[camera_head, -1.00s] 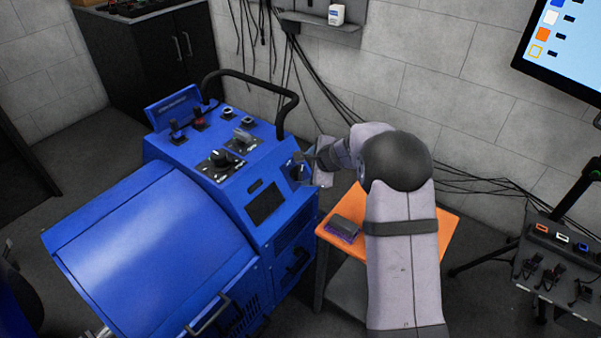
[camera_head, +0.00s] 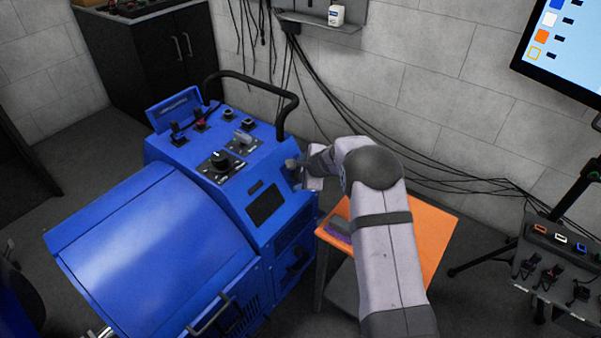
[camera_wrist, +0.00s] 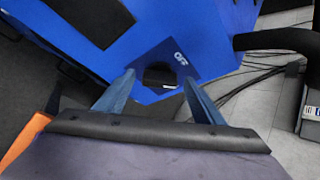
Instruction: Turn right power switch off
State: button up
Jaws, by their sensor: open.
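The blue dynamometer (camera_head: 150,225) stands at the left in the head view, with knobs and switches on its sloped top panel. In the wrist view, a dark round switch (camera_wrist: 160,77) sits on a dark plate at the edge of the blue housing (camera_wrist: 150,30). White lettering beside it appears to read OFF. My gripper (camera_wrist: 159,82) is open, with one blue-grey finger on each side of the switch. I cannot tell whether the fingers touch it. In the head view, my gripper (camera_head: 298,170) is at the panel's right corner and largely hides the switch.
A large black knob (camera_head: 220,160) and smaller switches (camera_head: 200,122) sit left of my gripper. A black handle bar (camera_head: 250,80) arches behind the panel. An orange-topped table (camera_head: 435,240) stands under my arm. Cables hang along the wall.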

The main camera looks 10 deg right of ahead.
jog(key=shift+w+f, duration=0.15)
jog(key=shift+f, duration=0.05)
jog(key=c, duration=1)
jog(key=shift+c, duration=0.2)
